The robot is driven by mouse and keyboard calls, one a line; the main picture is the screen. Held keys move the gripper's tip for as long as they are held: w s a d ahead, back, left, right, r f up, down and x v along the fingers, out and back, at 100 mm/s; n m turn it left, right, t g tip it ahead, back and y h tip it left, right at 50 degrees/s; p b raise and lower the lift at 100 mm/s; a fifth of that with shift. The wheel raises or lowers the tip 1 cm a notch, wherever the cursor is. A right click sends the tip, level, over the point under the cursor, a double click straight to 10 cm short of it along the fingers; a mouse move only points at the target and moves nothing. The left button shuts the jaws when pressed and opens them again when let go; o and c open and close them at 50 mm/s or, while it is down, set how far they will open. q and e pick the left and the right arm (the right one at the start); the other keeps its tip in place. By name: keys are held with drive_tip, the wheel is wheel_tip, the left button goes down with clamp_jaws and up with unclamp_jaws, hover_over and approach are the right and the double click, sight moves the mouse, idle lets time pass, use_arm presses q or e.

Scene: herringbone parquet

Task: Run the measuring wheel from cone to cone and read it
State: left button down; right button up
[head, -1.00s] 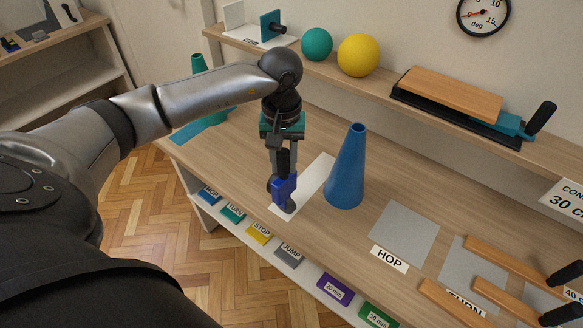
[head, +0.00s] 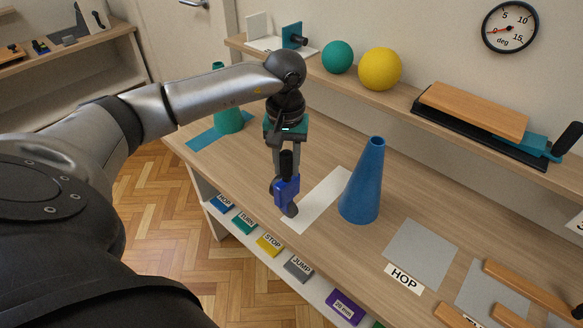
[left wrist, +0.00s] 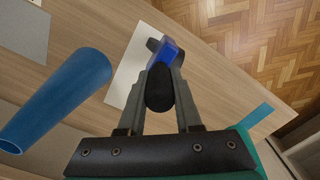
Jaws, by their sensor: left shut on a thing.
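My left gripper (head: 286,162) is shut on the black handle of the measuring wheel (head: 287,190), which has a blue body and dark wheels. The measuring wheel hangs upright at the left edge of a white strip (head: 322,198) on the bench; I cannot tell whether it touches the surface. In the left wrist view its blue body (left wrist: 170,52) shows beyond the handle. A tall blue cone (head: 362,183) stands right of it, apart from the gripper. A teal cone (head: 230,119) stands farther back left, partly hidden by my arm. My right gripper is out of view.
A blue strip (head: 207,138) lies by the teal cone. Grey pads (head: 420,252), one labelled HOP, and wooden pieces (head: 530,285) lie to the right. The shelf behind holds a teal ball (head: 338,57), a yellow ball (head: 380,69) and a wooden-topped device (head: 475,108).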

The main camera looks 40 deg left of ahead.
use_arm(q)
drive_tip(key=shift+a, duration=0.1)
drive_tip(key=shift+w+a+b, duration=0.1)
drive_tip(key=shift+a+b, duration=0.55)
drive_tip(key=shift+a, duration=1.1)
drive_tip(key=shift+w+a+b, duration=0.15)
drive_tip(key=shift+a+b, duration=0.35)
drive_tip(key=shift+a, duration=1.35)
drive_tip(key=shift+w+a+b, duration=0.1)
drive_tip(key=shift+a+b, duration=0.25)
drive_tip(key=shift+a, duration=1.3)
